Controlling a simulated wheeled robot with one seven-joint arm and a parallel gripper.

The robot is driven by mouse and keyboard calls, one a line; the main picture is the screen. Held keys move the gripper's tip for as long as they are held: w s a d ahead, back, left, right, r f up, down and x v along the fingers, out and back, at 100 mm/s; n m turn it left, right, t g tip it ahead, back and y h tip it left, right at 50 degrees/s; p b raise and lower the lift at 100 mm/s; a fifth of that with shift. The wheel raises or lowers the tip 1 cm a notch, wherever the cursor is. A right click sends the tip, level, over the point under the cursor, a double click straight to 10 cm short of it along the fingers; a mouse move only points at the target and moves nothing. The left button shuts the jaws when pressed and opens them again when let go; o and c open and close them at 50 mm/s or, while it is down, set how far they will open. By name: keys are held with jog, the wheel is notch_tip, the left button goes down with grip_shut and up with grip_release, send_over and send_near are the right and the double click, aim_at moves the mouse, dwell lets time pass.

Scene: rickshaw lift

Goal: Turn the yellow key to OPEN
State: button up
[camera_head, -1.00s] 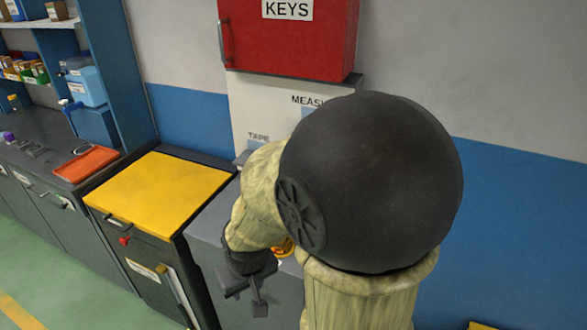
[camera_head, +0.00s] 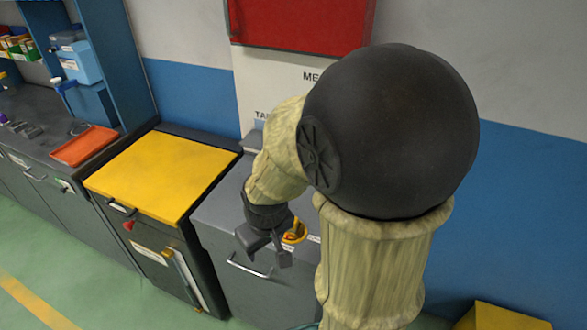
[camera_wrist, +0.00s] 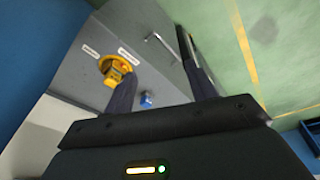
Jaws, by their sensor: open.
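The yellow key (camera_wrist: 117,68) sits in a round yellow surround on the grey cabinet's surface (camera_wrist: 75,80). In the head view the yellow piece (camera_head: 294,236) is partly hidden by my gripper and arm. Two small white labels (camera_wrist: 128,56) lie beside it in the wrist view, too small to read. My gripper (camera_head: 266,250) is open and empty, left of and near the key in the head view. In the wrist view my gripper (camera_wrist: 157,52) has its left finger close to the key's right side in the picture; I cannot tell whether it touches.
A small blue part (camera_wrist: 146,100) and a metal handle (camera_wrist: 160,47) are on the cabinet near the key. A yellow-topped cabinet (camera_head: 160,175) stands to the left, with an orange tray (camera_head: 84,146) beyond. A red box (camera_head: 300,22) hangs on the wall above.

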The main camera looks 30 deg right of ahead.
jog(key=w+d+r+n+g+p, duration=0.1)
jog(key=w+d+r+n+p, duration=0.1)
jog(key=w+d+n, duration=0.4)
jog(key=w+d+r+n+g+p, duration=0.1)
jog(key=w+d+r+n, duration=0.3)
jog(key=n, duration=1.3)
jog(key=w+d+p, duration=0.1)
jog(key=w+d, duration=0.1)
jog(key=d, duration=0.1)
jog(key=shift+d+r+n, duration=0.2)
jog(key=shift+d+n, duration=0.1)
jog(key=shift+f, duration=0.1)
notch_tip(320, 180, down, 17)
jog(key=shift+f+p, duration=0.1)
jog(key=shift+p, duration=0.5)
jog(key=c, duration=1.1)
jog(key=shift+o, duration=0.2)
